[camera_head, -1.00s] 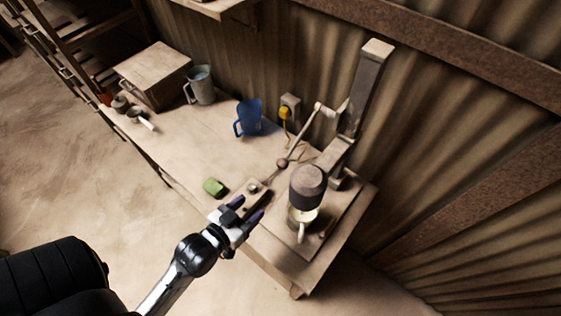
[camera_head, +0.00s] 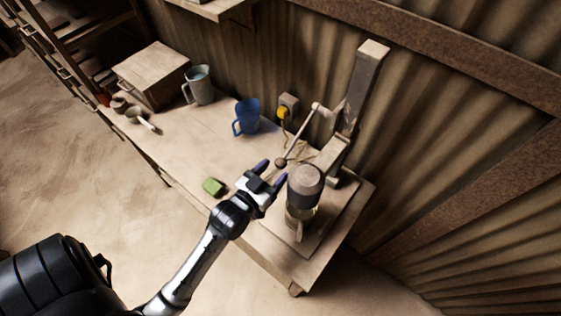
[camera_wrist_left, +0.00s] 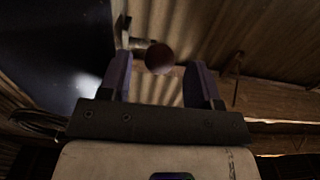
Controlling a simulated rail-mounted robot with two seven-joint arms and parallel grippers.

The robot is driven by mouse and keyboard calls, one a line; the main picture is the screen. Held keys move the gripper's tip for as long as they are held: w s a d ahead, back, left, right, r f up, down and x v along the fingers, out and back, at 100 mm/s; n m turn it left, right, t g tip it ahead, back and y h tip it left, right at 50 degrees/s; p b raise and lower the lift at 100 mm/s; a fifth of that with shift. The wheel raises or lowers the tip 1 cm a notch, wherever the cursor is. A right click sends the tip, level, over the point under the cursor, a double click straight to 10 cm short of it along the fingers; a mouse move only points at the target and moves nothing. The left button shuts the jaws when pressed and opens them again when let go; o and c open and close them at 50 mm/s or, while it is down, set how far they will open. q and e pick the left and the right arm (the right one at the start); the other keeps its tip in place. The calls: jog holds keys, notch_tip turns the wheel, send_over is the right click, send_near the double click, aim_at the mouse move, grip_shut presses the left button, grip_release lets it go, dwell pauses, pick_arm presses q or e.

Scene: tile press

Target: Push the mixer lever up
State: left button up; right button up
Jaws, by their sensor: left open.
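The mixer lever (camera_head: 297,140) is a thin rod slanting down from its pivot on the tall press column (camera_head: 364,90) to a dark round knob (camera_head: 281,162). In the left wrist view the reddish-brown knob (camera_wrist_left: 158,58) appears between the fingertips, near their far ends. My left gripper (camera_head: 273,171) is open, with purple-tipped fingers, just below the knob in the head view. I cannot tell whether it touches the knob. The fingers also show in the left wrist view (camera_wrist_left: 160,76), with nothing gripped. The right gripper is not in view.
A dark-topped cylinder (camera_head: 305,187) stands on the press base right of my gripper. A blue jug (camera_head: 247,117), a grey jug (camera_head: 200,86) and a wooden box (camera_head: 152,74) stand farther back. The table middle is clear.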

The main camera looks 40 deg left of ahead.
aim_at(280, 162)
pick_arm(q)
jog(key=shift+w+a, duration=0.15)
jog(key=shift+w, duration=1.55)
jog(key=shift+c, duration=0.3)
grip_shut()
